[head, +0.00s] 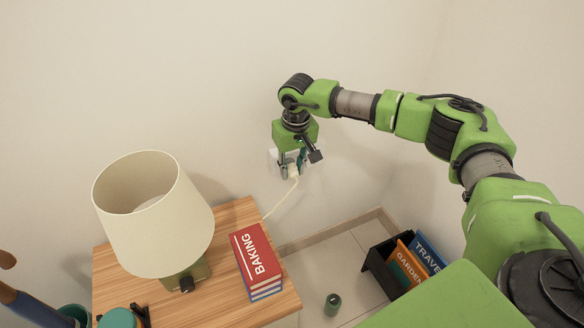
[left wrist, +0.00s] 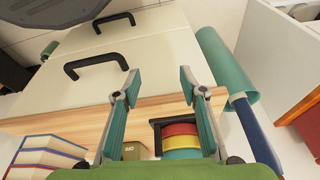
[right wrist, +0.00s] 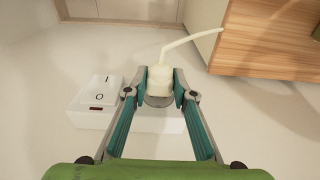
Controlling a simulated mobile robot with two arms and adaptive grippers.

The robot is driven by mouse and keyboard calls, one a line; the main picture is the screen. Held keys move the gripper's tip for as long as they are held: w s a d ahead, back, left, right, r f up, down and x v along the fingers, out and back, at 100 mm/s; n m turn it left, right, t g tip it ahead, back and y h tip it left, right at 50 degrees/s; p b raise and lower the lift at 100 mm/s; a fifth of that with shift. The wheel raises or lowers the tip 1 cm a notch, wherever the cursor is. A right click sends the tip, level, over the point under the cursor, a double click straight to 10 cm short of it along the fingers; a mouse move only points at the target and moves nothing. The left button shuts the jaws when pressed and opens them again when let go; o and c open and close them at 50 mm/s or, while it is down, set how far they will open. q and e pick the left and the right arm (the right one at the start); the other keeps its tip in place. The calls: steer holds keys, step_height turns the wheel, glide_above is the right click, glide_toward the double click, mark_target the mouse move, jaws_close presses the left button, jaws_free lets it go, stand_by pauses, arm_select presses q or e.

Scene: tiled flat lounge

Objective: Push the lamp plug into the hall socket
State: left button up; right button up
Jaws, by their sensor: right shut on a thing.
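My right gripper (head: 293,167) is at the wall, shut on the cream lamp plug (right wrist: 159,80). In the right wrist view the plug sits between the fingertips (right wrist: 160,78), over a grey round face on the white hall socket (right wrist: 90,119). I cannot tell whether the plug is in it. The socket has a rocker switch on its left part; fingers hide some of the rest. A cream cord (head: 282,202) runs from the plug towards the table. The lamp (head: 152,215) stands upright on the table. My left gripper (left wrist: 158,80) is open and empty.
The wooden table (head: 221,216) carries red and blue books (head: 256,258) near its right edge. A black bin with books (head: 378,262) and a small green cylinder (head: 332,304) are on the floor. A green holder with a blue-handled item (left wrist: 245,110) shows in the left wrist view.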

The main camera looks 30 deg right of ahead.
arm_select(q)
steer(key=shift+f, duration=0.1)
steer(key=shift+f, duration=0.2)
steer(key=shift+w+r, duration=0.1)
stand_by(0.3)
steer(key=shift+f, duration=0.2)
steer(key=shift+s, duration=0.25)
arm_select(e)
steer(key=shift+w, duration=0.2)
steer(key=shift+w, duration=0.1)
